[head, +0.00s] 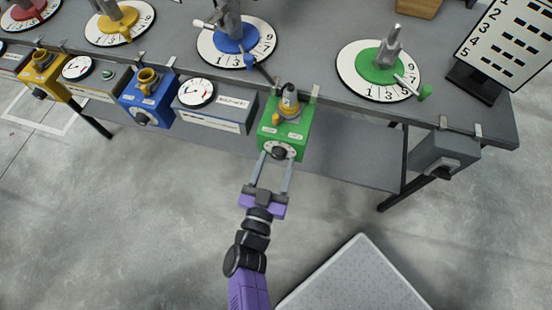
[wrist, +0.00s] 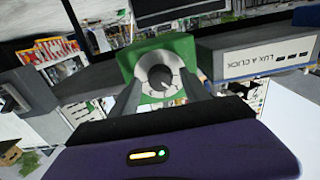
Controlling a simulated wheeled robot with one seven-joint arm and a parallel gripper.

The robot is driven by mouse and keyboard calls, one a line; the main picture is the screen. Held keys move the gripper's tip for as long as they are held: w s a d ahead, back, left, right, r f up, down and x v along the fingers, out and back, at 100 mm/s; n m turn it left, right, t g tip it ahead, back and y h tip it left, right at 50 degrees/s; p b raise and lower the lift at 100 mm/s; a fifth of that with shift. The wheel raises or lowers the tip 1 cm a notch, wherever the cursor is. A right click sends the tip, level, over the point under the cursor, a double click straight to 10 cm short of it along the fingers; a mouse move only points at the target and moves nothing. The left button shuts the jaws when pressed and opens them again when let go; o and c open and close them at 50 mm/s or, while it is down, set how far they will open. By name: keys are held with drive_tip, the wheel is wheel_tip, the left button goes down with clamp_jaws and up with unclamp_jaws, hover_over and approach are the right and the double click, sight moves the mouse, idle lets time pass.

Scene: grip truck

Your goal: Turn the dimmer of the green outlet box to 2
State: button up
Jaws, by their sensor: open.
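The green outlet box (head: 287,126) hangs at the front edge of the grey table, with a yellow socket and a dark plug on its top. Its dimmer is a dark knob (head: 278,153) on a pale dial on the front face. My gripper (head: 276,158) is open, with one finger on each side of the knob. In the wrist view the dimmer (wrist: 160,77) sits between the fingers. I cannot tell whether the fingers touch it. The dial's numbers are too small to read.
A yellow box (head: 43,77), a blue box (head: 147,100) and a grey box (head: 443,157) also hang along the table edge. A green turntable (head: 352,84) stands behind on the right. Open floor lies in front; a pale platform (head: 355,280) is at lower right.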

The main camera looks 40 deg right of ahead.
drive_tip(key=shift+w+d, duration=0.2)
clamp_jaws()
drive_tip(key=shift+m, duration=0.3)
drive_tip(key=m+b, duration=0.1)
drive_tip(key=m, duration=0.3)
drive_tip(key=shift+b, duration=0.35)
drive_tip(key=shift+m+b, duration=0.45)
drive_tip(key=shift+m, duration=1.15)
